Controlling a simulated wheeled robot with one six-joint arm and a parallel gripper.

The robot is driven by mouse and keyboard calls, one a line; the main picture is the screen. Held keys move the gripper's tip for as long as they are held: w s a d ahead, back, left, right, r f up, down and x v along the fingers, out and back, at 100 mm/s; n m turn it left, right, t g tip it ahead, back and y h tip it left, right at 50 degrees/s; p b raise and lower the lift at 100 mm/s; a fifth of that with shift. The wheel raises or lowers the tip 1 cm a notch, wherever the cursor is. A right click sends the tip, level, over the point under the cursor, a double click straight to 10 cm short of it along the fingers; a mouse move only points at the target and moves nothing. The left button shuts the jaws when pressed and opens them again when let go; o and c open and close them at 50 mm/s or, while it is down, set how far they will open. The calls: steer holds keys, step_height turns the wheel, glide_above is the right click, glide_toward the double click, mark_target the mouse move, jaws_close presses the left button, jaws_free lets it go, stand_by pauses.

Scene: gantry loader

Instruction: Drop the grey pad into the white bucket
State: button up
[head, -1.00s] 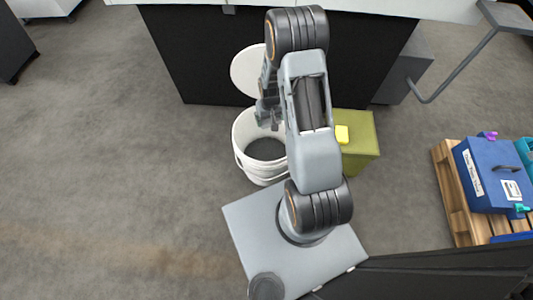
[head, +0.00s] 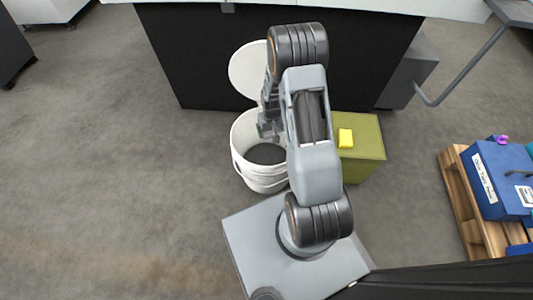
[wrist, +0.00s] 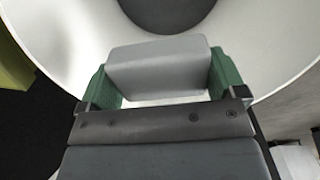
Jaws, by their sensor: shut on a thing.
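The white bucket (head: 239,165) stands on the floor with its round lid (head: 248,70) tilted up behind it. Its dark inside bottom shows in the head view. My gripper (head: 270,130) is over the bucket's far rim area in the head view, partly hidden by my arm. In the wrist view my gripper (wrist: 162,82) is shut on the grey pad (wrist: 160,66), held between its green fingers. The bucket's white inner wall (wrist: 70,35) and dark bottom lie beyond the pad. The pad is too small to make out in the head view.
An olive green box (head: 365,160) with a yellow block (head: 345,138) on top stands right of the bucket. A dark cabinet (head: 190,60) is behind. A pallet (head: 458,195) with blue boxes (head: 490,180) is at right. The floor at left is clear.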

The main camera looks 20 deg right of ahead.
steer(key=o, duration=0.5)
steer(key=shift+o, duration=0.2)
step_height(320, 180, up, 14)
steer(key=p, duration=0.5)
steer(key=shift+f, duration=0.15)
